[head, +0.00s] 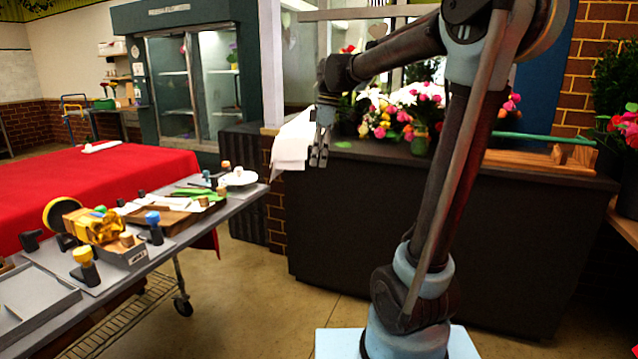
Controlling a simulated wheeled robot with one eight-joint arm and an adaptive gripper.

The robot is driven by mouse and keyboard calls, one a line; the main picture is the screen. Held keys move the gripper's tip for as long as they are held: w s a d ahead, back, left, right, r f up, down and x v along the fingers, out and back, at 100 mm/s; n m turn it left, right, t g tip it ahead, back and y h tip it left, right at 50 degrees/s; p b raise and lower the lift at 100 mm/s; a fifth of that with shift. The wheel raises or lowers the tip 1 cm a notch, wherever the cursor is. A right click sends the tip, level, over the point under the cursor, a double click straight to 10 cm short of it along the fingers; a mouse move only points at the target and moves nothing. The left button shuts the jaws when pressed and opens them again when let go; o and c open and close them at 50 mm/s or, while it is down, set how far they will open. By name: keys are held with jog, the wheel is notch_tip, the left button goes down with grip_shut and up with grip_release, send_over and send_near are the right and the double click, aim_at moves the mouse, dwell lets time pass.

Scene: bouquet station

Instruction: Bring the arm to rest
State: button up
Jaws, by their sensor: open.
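My arm (443,190) rises from its base at the lower right, bends at the top of the view and reaches back to the left. My gripper (318,157) hangs at its end, pointing down, in front of the dark counter's left end. The fingers look small and apart, with nothing seen between them. A white cloth or paper (291,143) shows just left of the gripper; I cannot tell whether it touches.
A grey wheeled table (222,213) at the left holds a yellow tool (94,226), a tray (32,303) and several stamps. Behind it is a red-covered table (130,165). A dark counter (540,230) with flowers (400,110) stands behind my arm. Floor between is clear.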

jog(key=s+d+f+m+t+h, duration=0.1)
jog(key=s+d+f+m, duration=0.7)
jog(key=s+f, duration=0.3)
jog(key=s+d+f+m+t+h, duration=0.1)
jog(key=s+d+f+m+t, duration=0.1)
jog(key=s+d+f+m, duration=0.7)
notch_tip(320, 180, down, 2)
jog(key=s+d, duration=0.2)
jog(key=shift+s+f, duration=0.25)
jog(key=shift+s, duration=0.15)
jog(key=shift+w+f, duration=0.2)
jog(key=shift+w, duration=0.25)
